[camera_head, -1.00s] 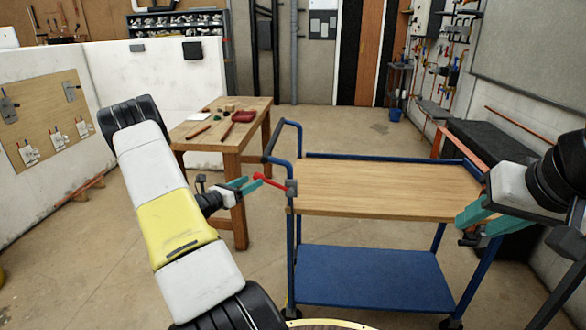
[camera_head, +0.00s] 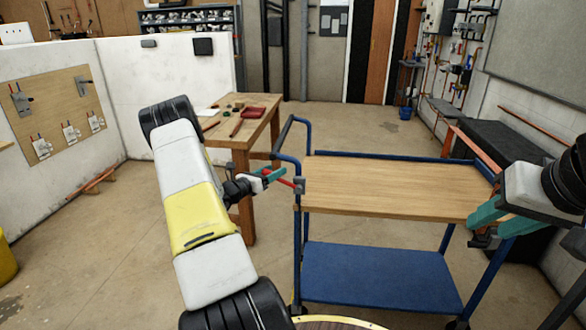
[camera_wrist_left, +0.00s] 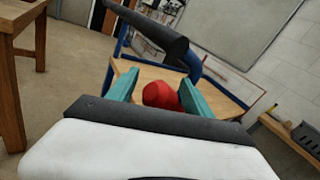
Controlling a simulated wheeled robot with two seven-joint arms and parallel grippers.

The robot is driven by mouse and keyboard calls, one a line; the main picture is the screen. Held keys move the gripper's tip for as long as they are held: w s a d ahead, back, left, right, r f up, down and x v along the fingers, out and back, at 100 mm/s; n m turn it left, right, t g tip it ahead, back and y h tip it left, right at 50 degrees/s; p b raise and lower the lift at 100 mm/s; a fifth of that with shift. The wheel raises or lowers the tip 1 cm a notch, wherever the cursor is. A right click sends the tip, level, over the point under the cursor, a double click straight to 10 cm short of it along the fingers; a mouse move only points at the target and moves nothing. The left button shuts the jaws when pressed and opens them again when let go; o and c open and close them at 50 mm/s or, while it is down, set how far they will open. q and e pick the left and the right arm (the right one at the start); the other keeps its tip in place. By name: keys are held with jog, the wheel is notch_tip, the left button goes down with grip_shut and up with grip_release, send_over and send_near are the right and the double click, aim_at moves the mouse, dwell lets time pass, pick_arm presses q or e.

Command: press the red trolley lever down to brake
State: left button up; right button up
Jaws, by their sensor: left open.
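The red lever (camera_head: 290,182) sticks out to the left from a grey bracket (camera_head: 299,186) on the near left post of the blue trolley (camera_head: 380,278). It slopes slightly down towards the bracket. My left gripper (camera_head: 272,176) is at the lever's free end, with its teal fingers open. In the left wrist view the lever's rounded red end (camera_wrist_left: 163,95) lies between the two fingers, close to the right one; contact cannot be told. My right gripper (camera_head: 492,217) is over the trolley's right end, its fingers apart and empty.
The trolley's wooden top (camera_head: 390,188) is bare. Its push handle (camera_head: 283,135) rises near my left gripper and crosses above it in the wrist view. A wooden workbench (camera_head: 243,140) with tools stands behind.

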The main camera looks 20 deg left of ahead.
pick_arm(q)
grip_shut()
jog(key=shift+f, duration=0.1)
notch_tip(320, 180, down, 10)
jog(key=n+t+y, duration=0.2)
jog(key=n+t, duration=0.3)
jog(key=n, duration=0.6)
jog(key=shift+s+r, duration=0.15)
jog(key=shift+r, duration=0.05)
jog(key=shift+f, duration=0.1)
jog(key=shift+c, duration=0.2)
grip_release()
jog(key=shift+o, duration=0.2)
